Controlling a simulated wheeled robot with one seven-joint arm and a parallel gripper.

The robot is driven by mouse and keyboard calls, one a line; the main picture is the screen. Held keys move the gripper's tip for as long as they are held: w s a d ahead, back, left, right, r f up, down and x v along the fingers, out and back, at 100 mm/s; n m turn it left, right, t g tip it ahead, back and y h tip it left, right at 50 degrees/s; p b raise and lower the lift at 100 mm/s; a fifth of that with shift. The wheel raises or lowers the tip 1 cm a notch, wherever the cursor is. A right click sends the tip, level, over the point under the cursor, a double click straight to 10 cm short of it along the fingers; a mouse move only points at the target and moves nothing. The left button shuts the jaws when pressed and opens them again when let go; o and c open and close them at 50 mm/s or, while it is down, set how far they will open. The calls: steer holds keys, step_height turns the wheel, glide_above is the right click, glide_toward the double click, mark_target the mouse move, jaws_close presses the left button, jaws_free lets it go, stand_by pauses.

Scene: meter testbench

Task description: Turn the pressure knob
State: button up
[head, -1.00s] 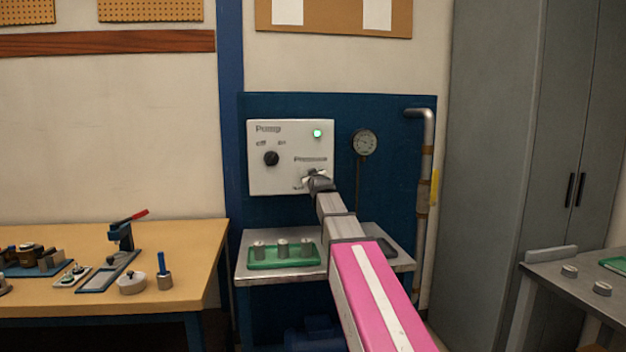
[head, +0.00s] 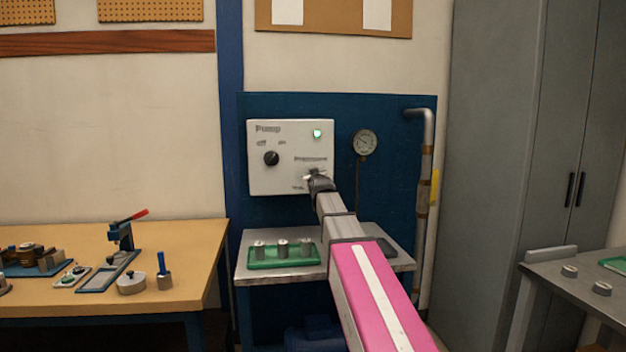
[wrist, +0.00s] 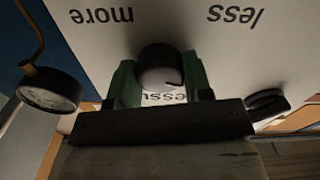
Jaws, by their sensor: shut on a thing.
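The white pump panel (head: 262,184) hangs on the blue board, with a lit green lamp (head: 317,133) at its upper right. The black pump switch (head: 271,158) sits at its left, between the "off" and "on" marks. In the head view my gripper (head: 314,176) covers the pressure knob under the "Pressure" label. In the wrist view my gripper (wrist: 160,88) is shut on the round dark pressure knob (wrist: 161,60), with a green finger on each side. The words "more" and "less" show upside down on the panel beyond it.
A round gauge (head: 365,142) is mounted right of the panel; it also shows in the wrist view (wrist: 48,90). A metal shelf (head: 290,276) below holds a green tray with metal cylinders. A pipe (head: 427,160) runs down the right side.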

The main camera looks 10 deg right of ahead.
steer(key=m, duration=2.2)
steer(key=shift+m, duration=0.4)
stand_by(0.3)
steer(key=o, duration=0.9)
steer(key=shift+s, duration=0.1)
